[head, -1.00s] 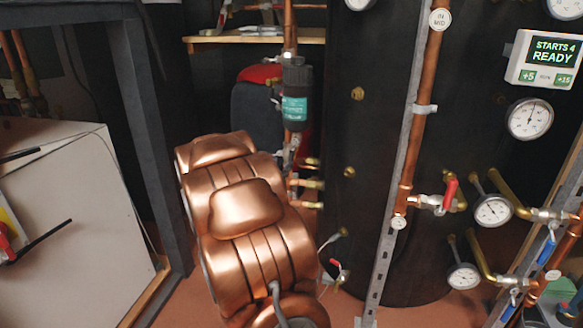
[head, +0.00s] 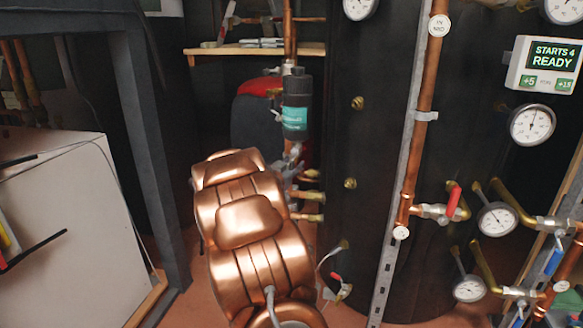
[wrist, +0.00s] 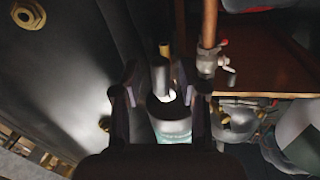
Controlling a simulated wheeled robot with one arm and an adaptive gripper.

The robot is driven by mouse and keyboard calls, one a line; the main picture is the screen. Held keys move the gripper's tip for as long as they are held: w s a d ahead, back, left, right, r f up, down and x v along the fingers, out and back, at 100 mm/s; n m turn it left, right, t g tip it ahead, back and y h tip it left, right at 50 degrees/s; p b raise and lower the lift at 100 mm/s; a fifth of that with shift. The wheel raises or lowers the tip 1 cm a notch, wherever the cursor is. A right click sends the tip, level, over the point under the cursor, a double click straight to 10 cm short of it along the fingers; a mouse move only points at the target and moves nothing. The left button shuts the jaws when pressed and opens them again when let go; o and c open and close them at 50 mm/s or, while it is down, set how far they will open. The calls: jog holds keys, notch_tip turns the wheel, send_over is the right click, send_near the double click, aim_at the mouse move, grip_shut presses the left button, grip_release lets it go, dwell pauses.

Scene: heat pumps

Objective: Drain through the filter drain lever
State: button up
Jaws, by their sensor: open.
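The filter (head: 297,105) is a black upright cylinder with a teal label, on a copper pipe left of the large black tank. Its label also shows in the wrist view (wrist: 172,130), beyond and between my fingers. My gripper (wrist: 162,92) is open, with one dark finger on each side of a pale round end and a short rod. I cannot tell whether it touches them. A valve with a small pale lever (wrist: 226,68) sits on a pipe just right of the right finger. In the head view my copper-coloured arm hides most of the gripper. I cannot tell which lever is the filter drain lever.
The black tank (head: 345,225) stands close on the right, with brass fittings. A red-handled valve (head: 453,200) and gauges (head: 497,219) are further right. A small red-tipped valve (head: 337,280) is low by the tank. A white box (head: 75,215) stands left.

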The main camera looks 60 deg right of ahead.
jog(key=shift+c, duration=0.3)
grip_shut()
jog(key=shift+a, duration=0.15)
